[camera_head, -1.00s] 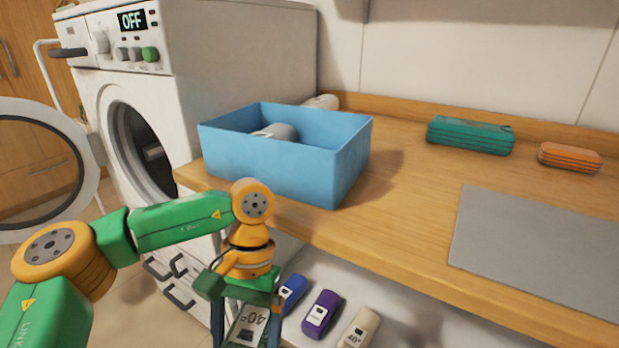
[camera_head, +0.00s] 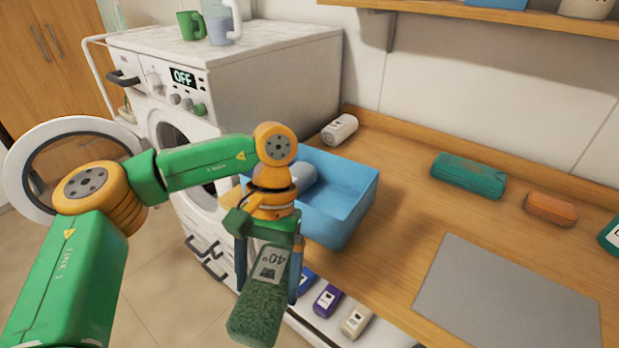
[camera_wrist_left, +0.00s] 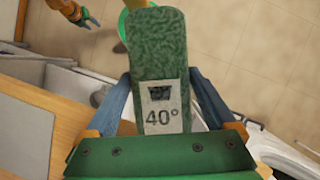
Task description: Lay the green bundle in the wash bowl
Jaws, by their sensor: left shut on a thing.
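The green bundle (camera_head: 258,310) is dark green with a white "40°" label. My left gripper (camera_head: 267,280) is shut on it, and it hangs down in front of the counter's edge. It also fills the middle of the left wrist view (camera_wrist_left: 158,50), between the blue fingers. The wash bowl (camera_head: 345,205) is a blue open box on the counter, behind my gripper; my wrist hides part of it. A grey-white bundle (camera_head: 302,178) lies inside it. My right gripper (camera_wrist_left: 78,14) seems to show small at the top left of the left wrist view, its jaws unclear.
A white bundle (camera_head: 340,129) lies behind the bowl. Blue, purple (camera_head: 327,300) and cream (camera_head: 357,320) bundles lie below the counter. A teal bundle (camera_head: 468,175), an orange bundle (camera_head: 550,208) and a grey mat (camera_head: 510,300) are at right. The washing machine (camera_head: 270,70) stands left, its door open.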

